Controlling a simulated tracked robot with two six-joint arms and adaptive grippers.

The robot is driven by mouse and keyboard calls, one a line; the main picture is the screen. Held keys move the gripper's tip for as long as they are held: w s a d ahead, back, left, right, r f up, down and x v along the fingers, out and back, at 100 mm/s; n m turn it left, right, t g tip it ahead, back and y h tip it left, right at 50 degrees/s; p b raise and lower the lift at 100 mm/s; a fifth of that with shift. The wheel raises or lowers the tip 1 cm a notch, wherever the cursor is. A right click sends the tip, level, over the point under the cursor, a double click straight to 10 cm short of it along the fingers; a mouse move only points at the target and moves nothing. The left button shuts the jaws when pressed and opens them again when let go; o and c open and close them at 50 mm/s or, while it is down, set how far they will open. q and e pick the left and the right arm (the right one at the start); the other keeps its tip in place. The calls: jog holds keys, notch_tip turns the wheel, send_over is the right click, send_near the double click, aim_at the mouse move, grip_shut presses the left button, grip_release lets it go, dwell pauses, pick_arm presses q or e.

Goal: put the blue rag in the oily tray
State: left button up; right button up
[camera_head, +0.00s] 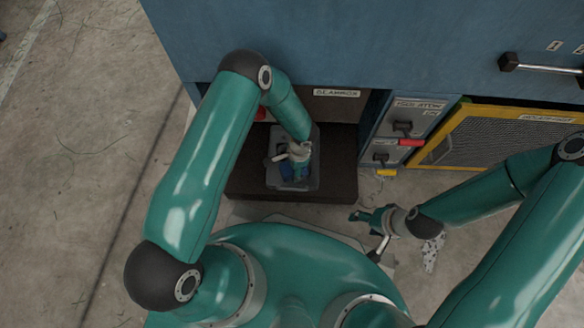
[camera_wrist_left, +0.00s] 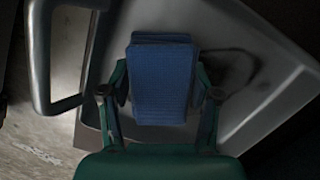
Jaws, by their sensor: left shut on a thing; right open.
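The blue rag (camera_wrist_left: 163,75) is a folded block between the two fingers of my left gripper (camera_head: 292,170), which is shut on it. In the left wrist view the rag is over the grey tray (camera_wrist_left: 262,45), which has a dark oily stain beside the rag and a handle at the left. In the head view the tray (camera_head: 312,160) lies in front of the machine, and my left gripper is over its inside. Whether the rag touches the tray floor I cannot tell. My right gripper (camera_head: 368,228) is open and empty, to the right of the tray.
The tray stands on a dark plinth (camera_head: 340,170) beneath the blue cabinet (camera_head: 360,45). A yellow-framed mesh panel (camera_head: 490,135) and grey switch boxes (camera_head: 405,115) are at the right. A speckled cloth-like piece (camera_head: 431,253) lies by my right gripper. Concrete floor is open at the left.

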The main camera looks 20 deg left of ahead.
pick_arm(q)
jog(key=o, duration=1.1)
jog(key=shift+r+p, duration=0.3)
jog(key=shift+r, duration=0.2)
jog(key=r+p, duration=0.1)
jog(key=r, duration=0.3)
jog(key=r+p, duration=0.1)
jog(key=r, duration=0.1)
jog(key=shift+w+d+p, duration=0.3)
jog(key=shift+d+p, duration=0.05)
jog(key=shift+d, duration=0.05)
jog(key=shift+s+r, duration=0.2)
jog(key=shift+r, duration=0.05)
jog(key=s+r+n+h, duration=0.1)
jog(key=s+r+n, duration=0.1)
jog(key=s+n, duration=0.2)
jog(key=s+r+n+t+h, duration=0.1)
jog(key=s+r+n+h, duration=0.1)
jog(key=s+n, duration=0.2)
jog(key=s+r+n+h, duration=0.2)
jog(key=s+r+n, duration=0.1)
jog(key=s+n, duration=0.1)
jog(key=shift+s+a+t, duration=0.3)
jog(key=shift+s+t, duration=0.1)
jog(key=shift+s, duration=0.25)
